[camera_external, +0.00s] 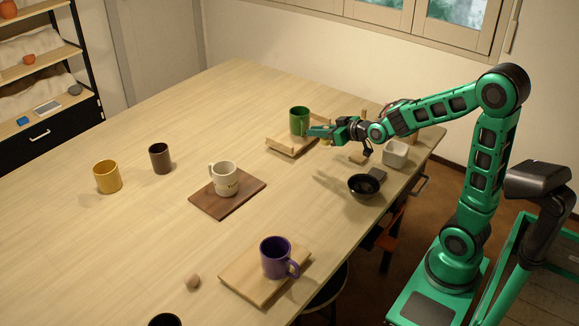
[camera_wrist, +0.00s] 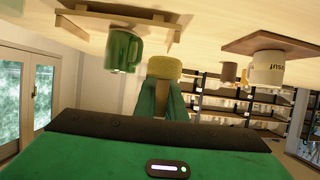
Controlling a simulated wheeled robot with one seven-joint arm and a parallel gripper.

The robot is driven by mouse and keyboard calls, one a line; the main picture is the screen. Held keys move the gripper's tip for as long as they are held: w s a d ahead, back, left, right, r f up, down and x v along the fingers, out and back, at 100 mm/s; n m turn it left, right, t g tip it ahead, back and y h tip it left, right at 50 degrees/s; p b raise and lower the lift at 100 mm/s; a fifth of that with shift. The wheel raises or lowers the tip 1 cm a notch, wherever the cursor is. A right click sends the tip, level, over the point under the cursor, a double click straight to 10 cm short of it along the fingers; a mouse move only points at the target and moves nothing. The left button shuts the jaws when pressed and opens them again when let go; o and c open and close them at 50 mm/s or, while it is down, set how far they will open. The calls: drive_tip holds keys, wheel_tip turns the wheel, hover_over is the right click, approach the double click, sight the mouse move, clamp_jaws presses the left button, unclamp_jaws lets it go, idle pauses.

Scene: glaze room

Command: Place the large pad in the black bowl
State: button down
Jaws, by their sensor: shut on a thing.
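My gripper (camera_external: 312,132) is held above the table beside the green mug, with its fingers pointing left. In the wrist view its fingers (camera_wrist: 165,90) are closed on a tan-yellow, rough-looking rounded pad (camera_wrist: 165,68), which I take as the large pad. A narrower pale part of it shows between the fingers. In the external view I cannot clearly make out the held pad. The black bowl (camera_external: 363,187) stands near the table's right edge, in front of and to the right of my gripper. It looks empty and is out of the wrist view.
A green mug (camera_external: 299,120) stands on a wooden tray (camera_external: 288,147) close to my gripper. A white mug (camera_external: 224,178) stands on a brown board (camera_external: 238,204).

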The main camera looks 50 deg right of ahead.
wheel_tip(320, 180, up, 8)
drive_tip(key=f, duration=0.1)
drive_tip(key=s+a+f+n+g+y, duration=0.3)
drive_tip(key=s+a+f+n+y, duration=0.2)
drive_tip(key=a+f+n+y, duration=0.5)
drive_tip(key=s+d+r+n+g+y, duration=0.1)
drive_tip(key=s+r+n+g+y, duration=0.1)
drive_tip(key=s+r+n+g, duration=0.45)
drive_tip(key=s+d+r+n+g+y, duration=0.15)
drive_tip(key=s+r+g, duration=0.25)
drive_tip(key=s, duration=0.6)
drive_tip(key=shift+s+a+f, duration=0.1)
drive_tip(key=shift+a+f, duration=0.05)
drive_tip(key=shift+f, duration=3.15)
drive_tip(key=shift+a+f, duration=0.1)
drive_tip(key=shift+f, duration=3.2)
